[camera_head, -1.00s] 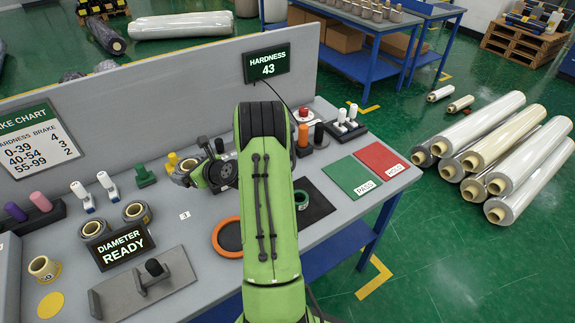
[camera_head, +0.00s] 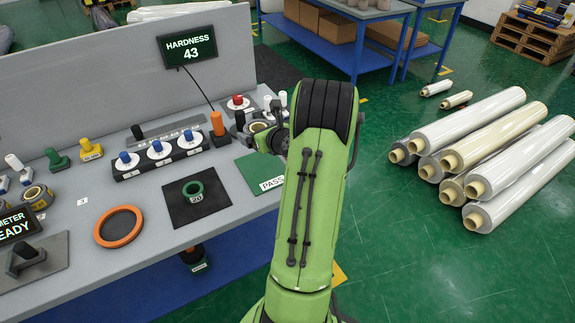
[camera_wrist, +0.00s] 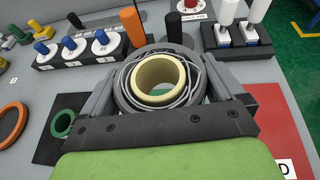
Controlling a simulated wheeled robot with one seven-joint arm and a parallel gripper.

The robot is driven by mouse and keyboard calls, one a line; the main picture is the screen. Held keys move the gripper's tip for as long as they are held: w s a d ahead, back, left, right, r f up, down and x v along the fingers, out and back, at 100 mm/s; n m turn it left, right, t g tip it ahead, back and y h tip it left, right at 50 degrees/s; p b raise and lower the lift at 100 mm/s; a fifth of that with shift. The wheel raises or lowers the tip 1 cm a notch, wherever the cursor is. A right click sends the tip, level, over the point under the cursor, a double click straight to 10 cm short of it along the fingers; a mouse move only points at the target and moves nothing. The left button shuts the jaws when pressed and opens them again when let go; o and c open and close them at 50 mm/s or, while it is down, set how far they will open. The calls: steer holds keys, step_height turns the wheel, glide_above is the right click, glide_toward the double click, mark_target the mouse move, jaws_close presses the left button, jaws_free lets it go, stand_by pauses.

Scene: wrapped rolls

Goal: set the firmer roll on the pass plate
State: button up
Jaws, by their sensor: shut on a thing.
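My gripper (camera_head: 268,135) is shut on a grey wrapped roll with a cream core (camera_wrist: 158,80). Its jaws clasp the roll from both sides in the wrist view, and the roll also shows in the head view (camera_head: 259,127). The green pass plate (camera_head: 252,171) lies on the bench, partly behind my arm in the head view. The roll is near the plate's back edge there; I cannot tell its height above the bench. Another wrapped roll (camera_head: 38,197) stands at the left of the bench. The hardness display (camera_head: 188,45) reads 43.
A red plate (camera_wrist: 273,108) lies at the right in the wrist view. A green ring (camera_head: 193,190) sits on a black mat, with an orange ring (camera_head: 119,226) to its left.

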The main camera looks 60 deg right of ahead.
mark_target(261, 165)
step_height(261, 165, down, 10)
steer(key=b, duration=0.3)
steer(key=shift+w+a+f+b, duration=0.1)
steer(key=shift+w+b, duration=0.05)
steer(key=shift+b, duration=0.25)
steer(key=o, duration=0.8)
steer(key=shift+f, duration=0.1)
steer(key=shift+o, duration=0.2)
